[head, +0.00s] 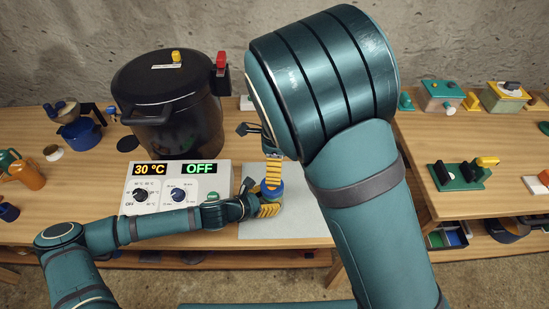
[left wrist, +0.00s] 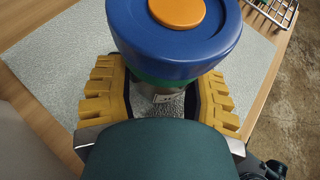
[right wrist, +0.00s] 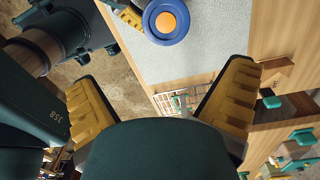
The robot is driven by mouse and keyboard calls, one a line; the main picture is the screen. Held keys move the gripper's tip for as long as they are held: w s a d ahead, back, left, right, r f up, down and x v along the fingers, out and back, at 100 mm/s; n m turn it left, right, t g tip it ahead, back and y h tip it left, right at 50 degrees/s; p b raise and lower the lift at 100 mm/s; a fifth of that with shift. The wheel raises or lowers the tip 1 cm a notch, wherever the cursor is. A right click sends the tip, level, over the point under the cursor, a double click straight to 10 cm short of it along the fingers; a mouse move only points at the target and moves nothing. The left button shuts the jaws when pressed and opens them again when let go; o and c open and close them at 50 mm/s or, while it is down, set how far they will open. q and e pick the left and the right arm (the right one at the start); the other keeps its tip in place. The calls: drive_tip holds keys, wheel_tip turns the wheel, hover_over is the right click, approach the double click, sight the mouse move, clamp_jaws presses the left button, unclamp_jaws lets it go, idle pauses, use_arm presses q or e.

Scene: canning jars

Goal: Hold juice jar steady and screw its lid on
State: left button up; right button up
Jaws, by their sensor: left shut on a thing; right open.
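The juice jar's blue lid with an orange centre (left wrist: 175,32) sits over a green band (left wrist: 150,82) on top of the jar (left wrist: 168,104); I cannot tell how tightly it sits. My left gripper (head: 267,210) is shut around the jar's body below the lid, over the grey mat. The lid (right wrist: 182,33) also shows at the top of the right wrist view, beyond the open, empty fingers of my right gripper (right wrist: 163,78). In the head view the right gripper (head: 272,172) is close to the lid and partly hidden by my right arm.
A white control box (head: 165,185) reading 30 °C and OFF stands left of the jar on the table. A large black pot (head: 170,110) stands behind it. The grey mat (head: 300,222) is otherwise bare. A second table with coloured fixtures (head: 460,176) is at the right.

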sight(272, 187)
drive_tip(key=f, duration=0.3)
drive_tip(key=f+n, duration=0.1)
drive_tip(key=f, duration=0.3)
drive_tip(key=f+n, duration=0.1)
drive_tip(key=f, duration=0.3)
drive_tip(key=shift+w+a+t, duration=0.3)
drive_tip(key=shift+w, duration=0.1)
drive_tip(key=c, duration=1.3)
drive_tip(key=m, duration=0.4)
drive_tip(key=shift+s+m, duration=0.2)
drive_tip(key=shift+m, duration=0.1)
